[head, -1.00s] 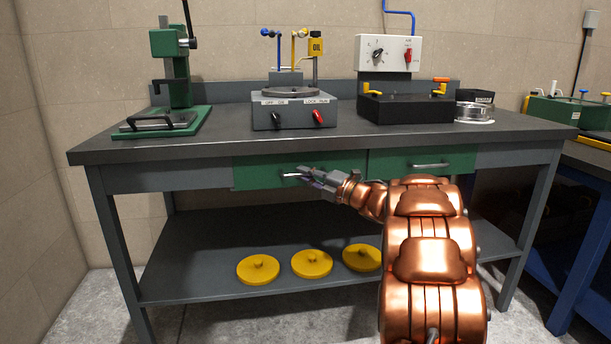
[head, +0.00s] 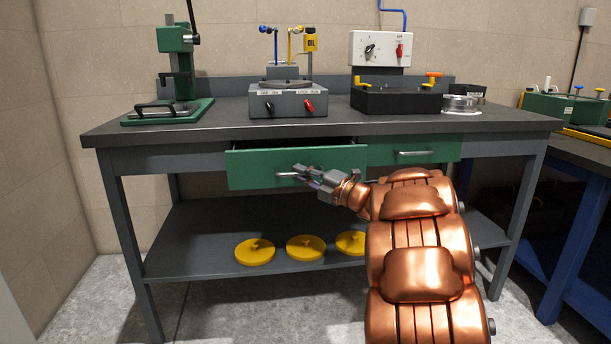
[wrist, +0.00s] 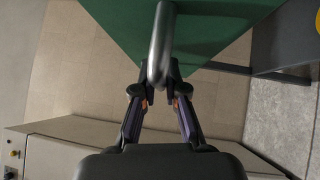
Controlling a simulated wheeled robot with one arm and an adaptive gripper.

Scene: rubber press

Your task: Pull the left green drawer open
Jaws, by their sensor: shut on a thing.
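The left green drawer (head: 252,170) is in the workbench front in the head view. It stands partly open, with a dark gap showing above its front. Its metal bar handle (head: 287,175) is held by my gripper (head: 308,177), which is shut on it. In the wrist view the handle (wrist: 161,45) runs up from between the fingertips of my gripper (wrist: 160,85), against the green drawer front (wrist: 210,25). The fingertips partly hide the handle's lower end.
The right green drawer (head: 425,150) is shut. Presses and control boxes stand on the bench top (head: 225,112). Yellow discs (head: 255,252) lie on the lower shelf (head: 190,245). A blue-framed bench (head: 567,225) stands at the right. The floor at front left is clear.

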